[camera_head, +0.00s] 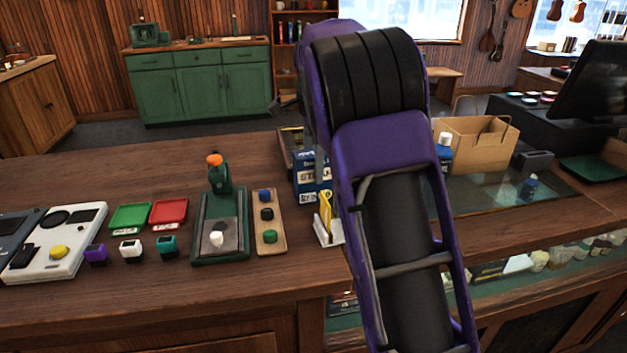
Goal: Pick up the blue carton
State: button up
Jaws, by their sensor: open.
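The blue carton (303,171) stands upright on the wooden counter, just left of my purple arm. It has white lettering and a pale lower band, and my arm covers its right part. My gripper (320,165) is mostly hidden behind my arm. Only a narrow grey piece, which looks like one finger, shows in front of the carton's upper right. I cannot tell whether it touches the carton. The fingertips and the space between them are hidden.
A white holder with a yellow item (326,215) stands in front of the carton. A wooden tray with knobs (269,222) and a green stand (220,228) are to the left. A blue-white bottle (444,152) and a paper bag (478,143) stand right. The counter's back left is clear.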

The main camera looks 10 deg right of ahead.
jog(key=f, duration=0.1)
jog(key=f+b, duration=0.1)
jog(key=f, duration=0.3)
jog(key=shift+s+f, duration=0.15)
jog(key=shift+s, duration=0.15)
grip_shut()
